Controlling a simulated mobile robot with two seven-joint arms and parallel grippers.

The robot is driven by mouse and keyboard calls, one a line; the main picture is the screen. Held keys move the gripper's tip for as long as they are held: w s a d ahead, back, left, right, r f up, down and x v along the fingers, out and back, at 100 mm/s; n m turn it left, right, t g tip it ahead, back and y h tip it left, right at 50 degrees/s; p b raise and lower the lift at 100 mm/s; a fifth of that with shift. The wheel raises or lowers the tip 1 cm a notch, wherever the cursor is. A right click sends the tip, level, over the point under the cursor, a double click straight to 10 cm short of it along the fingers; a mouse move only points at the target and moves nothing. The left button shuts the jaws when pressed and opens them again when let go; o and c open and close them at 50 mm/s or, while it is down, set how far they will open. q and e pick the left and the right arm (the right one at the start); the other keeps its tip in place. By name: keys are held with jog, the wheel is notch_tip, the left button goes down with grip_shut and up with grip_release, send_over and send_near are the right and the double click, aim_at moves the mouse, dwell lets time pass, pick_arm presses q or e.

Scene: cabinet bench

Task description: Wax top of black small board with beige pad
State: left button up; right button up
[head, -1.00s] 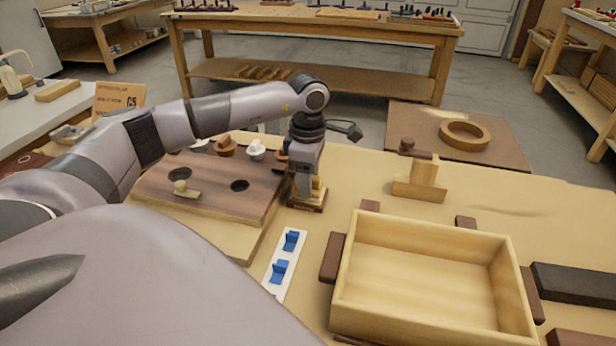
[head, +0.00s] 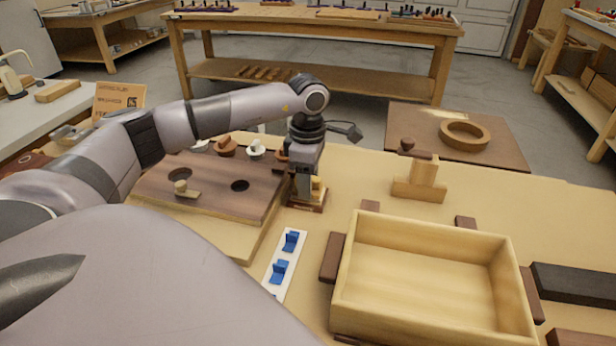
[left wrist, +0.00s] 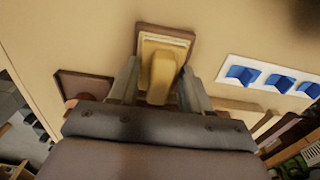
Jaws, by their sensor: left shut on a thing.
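My left gripper (head: 306,188) points straight down and is shut on the light wooden handle of the beige pad (head: 318,186). In the left wrist view the handle (left wrist: 158,74) stands between the two fingers. The pad sits on a small brown base (head: 306,206) on the bench, and its underside is hidden. The brown rim of that base (left wrist: 166,31) shows around the pad in the left wrist view. The black small board (head: 572,286) lies flat at the right edge of the head view, apart from the gripper. My right gripper is out of view.
An open wooden box (head: 430,282) with brown blocks around it lies between the pad and the black board. A white strip with blue clips (head: 281,268) is in front of the gripper. A brown board with holes (head: 220,193) is left. A wooden block stand (head: 420,182) is right.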

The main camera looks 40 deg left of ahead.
pick_arm(q)
notch_tip(320, 180, up, 7)
jog(key=p, duration=0.5)
jog(key=shift+p, duration=0.35)
jog(key=shift+s+f, duration=0.1)
dwell(0.7)
